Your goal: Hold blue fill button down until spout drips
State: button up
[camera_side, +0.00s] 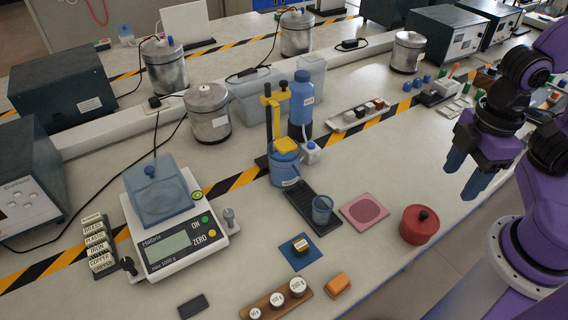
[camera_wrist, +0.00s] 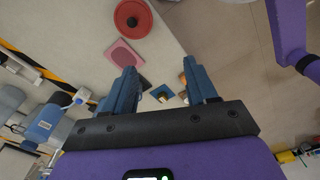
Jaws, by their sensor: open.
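A small white box with a blue button (camera_side: 311,146) on top stands beside the blue dispenser (camera_side: 285,165). The dispenser has a yellow block on top and a black and yellow upright behind it. A clear bluish cup (camera_side: 322,210) stands on a black drip tray (camera_side: 299,196) in front of it. I cannot make out a spout opening or any drip. My gripper (camera_side: 465,180) is open and empty at the right, well apart from the button, above the table's right side. Its two blue fingers also show in the wrist view (camera_wrist: 160,68).
A blue bottle (camera_side: 301,105) stands close behind the dispenser. A pink mat (camera_side: 364,211) and a red lidded pot (camera_side: 419,224) lie between the tray and my gripper. A scale (camera_side: 171,250) stands at the left. Bare table lies behind the mat and pot.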

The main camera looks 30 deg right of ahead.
grip_shut()
dwell(1.7)
